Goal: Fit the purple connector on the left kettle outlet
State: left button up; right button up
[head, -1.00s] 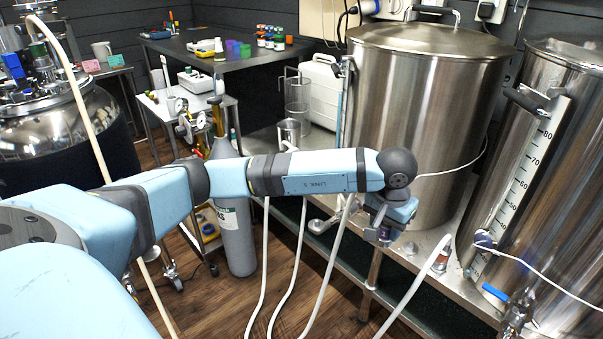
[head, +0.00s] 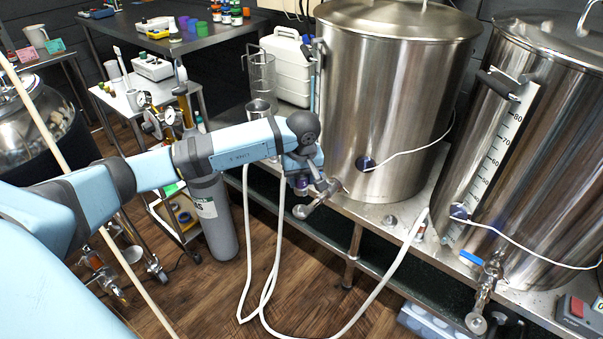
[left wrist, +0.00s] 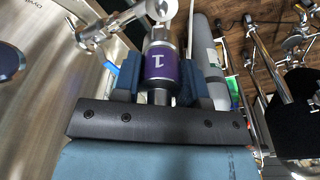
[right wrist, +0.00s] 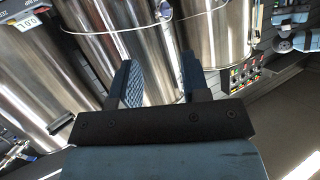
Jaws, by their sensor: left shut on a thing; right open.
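My left gripper (head: 300,184) is shut on the purple connector (left wrist: 161,66), which bears a white "1". The connector also shows as a small purple patch in the head view (head: 301,182). It is beside the left kettle outlet (head: 318,199), low on the left steel kettle (head: 385,100). In the left wrist view the outlet's metal end (left wrist: 158,10) lies just beyond the connector, roughly in line with it. I cannot tell whether they touch. My right gripper (right wrist: 158,78) is open and empty in the right wrist view, with kettles beyond it.
A second kettle (head: 545,150) with a scale and tap stands at right. A pale hose (head: 395,268) loops below the metal bench (head: 360,209). A grey gas cylinder (head: 214,225) and a small trolley (head: 155,98) stand at left. The wooden floor (head: 210,300) is partly clear.

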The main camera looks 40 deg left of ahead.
aim_at(301, 206)
pick_arm(q)
notch_tip(301, 206, down, 4)
jog(key=shift+r+b, duration=0.25)
jog(key=shift+b, duration=0.65)
jog(key=shift+f+b, duration=0.35)
jog(key=shift+f, duration=0.25)
pick_arm(e)
notch_tip(301, 206, up, 6)
jog(key=w+a+t+y, duration=0.1)
jog(key=a+t+y, duration=0.1)
jog(key=shift+a+f+t, duration=0.2)
jog(key=shift+f+t, duration=0.05)
jog(key=shift+t, duration=0.15)
pick_arm(q)
jog(key=shift+f+b, duration=0.9)
jog(key=shift+f, duration=0.4)
pick_arm(e)
jog(key=shift+f, duration=0.9)
pick_arm(q)
jog(key=o, duration=1.1)
